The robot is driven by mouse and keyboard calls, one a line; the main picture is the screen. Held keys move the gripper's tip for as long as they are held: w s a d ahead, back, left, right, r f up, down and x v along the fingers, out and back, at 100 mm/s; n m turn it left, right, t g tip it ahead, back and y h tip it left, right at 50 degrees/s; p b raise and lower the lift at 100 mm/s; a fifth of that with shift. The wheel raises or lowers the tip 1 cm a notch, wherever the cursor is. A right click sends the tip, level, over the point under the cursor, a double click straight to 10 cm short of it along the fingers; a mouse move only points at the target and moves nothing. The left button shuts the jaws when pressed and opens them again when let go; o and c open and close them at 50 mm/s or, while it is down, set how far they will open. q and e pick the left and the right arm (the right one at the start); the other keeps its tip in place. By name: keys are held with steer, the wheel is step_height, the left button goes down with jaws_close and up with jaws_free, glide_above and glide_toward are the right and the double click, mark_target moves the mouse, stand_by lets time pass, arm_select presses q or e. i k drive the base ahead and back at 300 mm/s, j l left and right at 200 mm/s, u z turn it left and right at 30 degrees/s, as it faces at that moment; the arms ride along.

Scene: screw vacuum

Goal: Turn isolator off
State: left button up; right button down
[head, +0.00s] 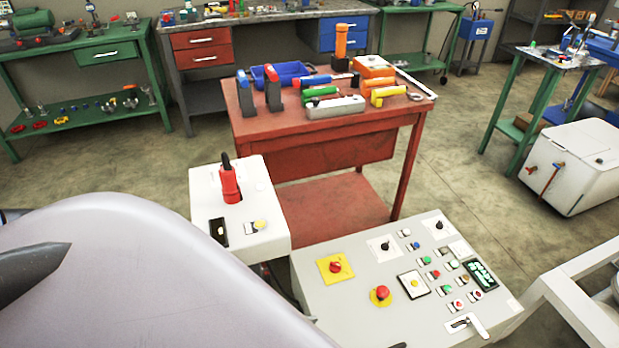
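A grey control panel (350,298) stands at the lower middle and right. A red rotary knob (336,267) on a square yellow plate (325,277) sits on its left part; it looks like the isolator. I cannot read its setting. A red mushroom button (382,292) on a round yellow base is just to its right. A dark pointed part (35,272) enters from the left edge; it may be a fingertip of my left gripper. It is well left of the panel, touching no control that I can see. No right gripper is clearly visible.
A large smooth grey surface (130,270) fills the lower left. A white box (255,205) with a red-based lever (229,183) stands behind the panel. A red workbench (310,125) with tools is beyond. White framework (580,280) is at right. A small dark tip shows at the bottom edge.

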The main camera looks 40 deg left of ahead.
mark_target(335, 267)
steer(key=u, duration=1.05)
steer(key=l+u, duration=0.15)
steer(key=l, duration=1.35)
steer(key=i+l+u, duration=0.1)
steer(key=l, duration=0.25)
steer(key=i+l, duration=0.15)
steer(key=l, duration=0.25)
steer(key=i+l+u, duration=0.1)
steer(key=l, duration=0.3)
steer(key=i+l, duration=0.2)
steer(key=l, duration=0.2)
steer(key=i+u, duration=0.05)
